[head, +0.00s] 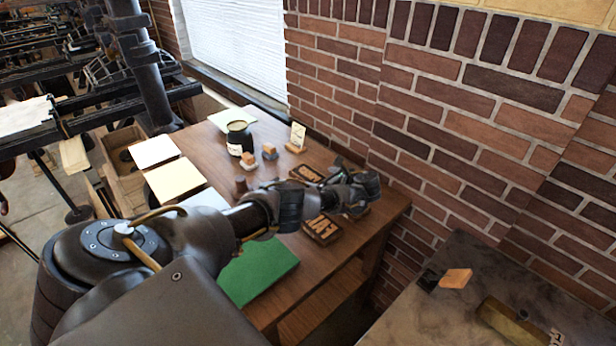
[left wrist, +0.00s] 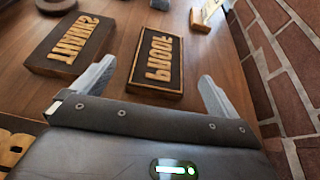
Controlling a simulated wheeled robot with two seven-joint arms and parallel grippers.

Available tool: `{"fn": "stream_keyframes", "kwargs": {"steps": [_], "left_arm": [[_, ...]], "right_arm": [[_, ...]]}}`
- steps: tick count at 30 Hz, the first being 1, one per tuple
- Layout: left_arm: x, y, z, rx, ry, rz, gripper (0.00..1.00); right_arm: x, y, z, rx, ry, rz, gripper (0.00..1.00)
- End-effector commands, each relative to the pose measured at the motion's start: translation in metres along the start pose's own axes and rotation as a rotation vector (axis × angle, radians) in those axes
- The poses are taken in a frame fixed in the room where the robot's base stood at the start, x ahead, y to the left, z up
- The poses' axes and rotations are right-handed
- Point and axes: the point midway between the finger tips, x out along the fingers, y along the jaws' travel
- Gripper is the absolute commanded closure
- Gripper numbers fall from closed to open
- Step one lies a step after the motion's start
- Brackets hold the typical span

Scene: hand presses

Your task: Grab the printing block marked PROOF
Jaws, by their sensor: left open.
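The PROOF block (left wrist: 158,62), a dark slab with raised tan letters, lies on the wooden table in the left wrist view. My left gripper (left wrist: 157,78) is open and empty, its two fingers on either side of the block's near part in that view; I cannot tell whether they touch it. In the head view my left gripper (head: 358,188) is over the table's right end by the brick wall and hides most of what lies below it. A similar block with mirrored letters reading THANKS (left wrist: 70,46) lies left of PROOF. My right gripper is not in view.
Another lettered block (head: 322,228) lies near the table's front edge. A dark jar (head: 239,138), small wooden stamps (head: 269,152) and a green mat (head: 257,270) share the table. The brick wall (left wrist: 286,60) stands close on the right. A grey table (head: 480,262) is at lower right.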

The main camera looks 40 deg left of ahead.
Motion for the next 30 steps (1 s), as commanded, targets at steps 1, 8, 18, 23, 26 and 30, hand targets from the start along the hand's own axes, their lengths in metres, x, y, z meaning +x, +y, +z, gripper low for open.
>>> {"fn": "stream_keyframes", "kwargs": {"steps": [1, 8, 18, 23, 26, 30], "left_arm": [[0.004, 0.000, -0.001, 0.001, 0.000, 0.001, 0.02], [0.011, 0.001, -0.001, 0.002, 0.000, 0.000, 0.02], [0.057, 0.001, -0.002, 0.001, 0.001, 0.002, 0.02], [0.062, 0.000, -0.001, 0.002, 0.001, 0.000, 0.02], [0.061, 0.000, 0.000, 0.002, 0.001, -0.001, 0.02], [0.061, 0.000, 0.000, 0.002, 0.001, -0.001, 0.14]], "right_arm": [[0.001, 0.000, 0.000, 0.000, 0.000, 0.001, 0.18], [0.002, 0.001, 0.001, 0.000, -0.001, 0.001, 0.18], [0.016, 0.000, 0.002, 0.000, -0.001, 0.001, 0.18], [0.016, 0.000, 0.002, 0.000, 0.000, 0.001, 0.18], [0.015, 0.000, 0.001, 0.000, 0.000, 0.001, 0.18], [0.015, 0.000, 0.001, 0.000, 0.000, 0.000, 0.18]]}}
